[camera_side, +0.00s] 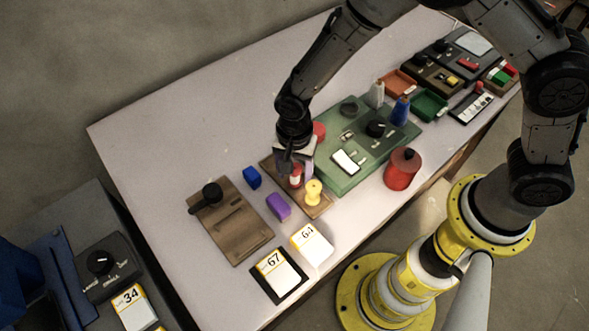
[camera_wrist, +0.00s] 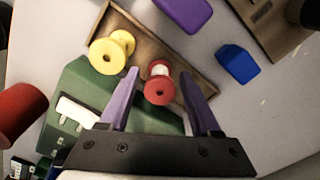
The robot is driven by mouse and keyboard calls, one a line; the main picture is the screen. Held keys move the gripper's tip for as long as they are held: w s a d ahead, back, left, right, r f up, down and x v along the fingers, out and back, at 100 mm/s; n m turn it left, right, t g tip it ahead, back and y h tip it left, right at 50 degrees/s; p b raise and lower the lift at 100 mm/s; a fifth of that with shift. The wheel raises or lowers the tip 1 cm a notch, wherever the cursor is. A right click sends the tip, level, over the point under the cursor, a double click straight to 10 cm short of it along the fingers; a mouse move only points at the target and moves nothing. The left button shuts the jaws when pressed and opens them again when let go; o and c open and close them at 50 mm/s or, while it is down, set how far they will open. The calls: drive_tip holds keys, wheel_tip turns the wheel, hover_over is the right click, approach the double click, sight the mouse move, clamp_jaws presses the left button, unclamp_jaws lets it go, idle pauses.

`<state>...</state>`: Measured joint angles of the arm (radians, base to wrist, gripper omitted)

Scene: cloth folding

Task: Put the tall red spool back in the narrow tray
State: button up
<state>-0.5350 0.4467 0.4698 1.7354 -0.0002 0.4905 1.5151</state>
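The red spool (camera_side: 296,176) has a pale middle and stands at the narrow wooden tray (camera_side: 270,165). In the wrist view the spool (camera_wrist: 158,91) lies between my two purple fingers, over the near part of the tray (camera_wrist: 188,64). I cannot tell whether its base rests on the tray floor. A shorter yellow spool (camera_side: 313,191) stands at the tray's near end; it also shows in the wrist view (camera_wrist: 109,53). My gripper (camera_wrist: 157,66) is open around the red spool, with a slight gap at each side. In the side view my gripper (camera_side: 298,168) partly hides the tray.
A purple block (camera_side: 278,206) and a blue block (camera_side: 252,177) lie left of the tray. A brown wooden board (camera_side: 232,225) is farther left. A green panel (camera_side: 350,165) and a red canister (camera_side: 402,170) stand right. The table's far left is clear.

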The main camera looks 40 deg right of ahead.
drive_tip(key=shift+o, duration=0.2)
drive_tip(key=s+d+r+n+t, duration=0.1)
drive_tip(key=d+r, duration=0.2)
drive_tip(key=r, duration=0.7)
drive_tip(key=s+d+r+n, duration=0.1)
drive_tip(key=d+r, duration=0.3)
drive_tip(key=r, duration=0.6)
drive_tip(key=s+d+r+n+t, duration=0.2)
drive_tip(key=s+d+r+n, duration=0.2)
drive_tip(key=s+d, duration=0.3)
drive_tip(key=s+d+r+n+t, duration=0.2)
drive_tip(key=s+d+n, duration=0.3)
drive_tip(key=s, duration=0.4)
drive_tip(key=shift+s+d+r+t, duration=0.25)
drive_tip(key=shift+d+r+t, duration=0.05)
drive_tip(key=shift+d+r, duration=0.6)
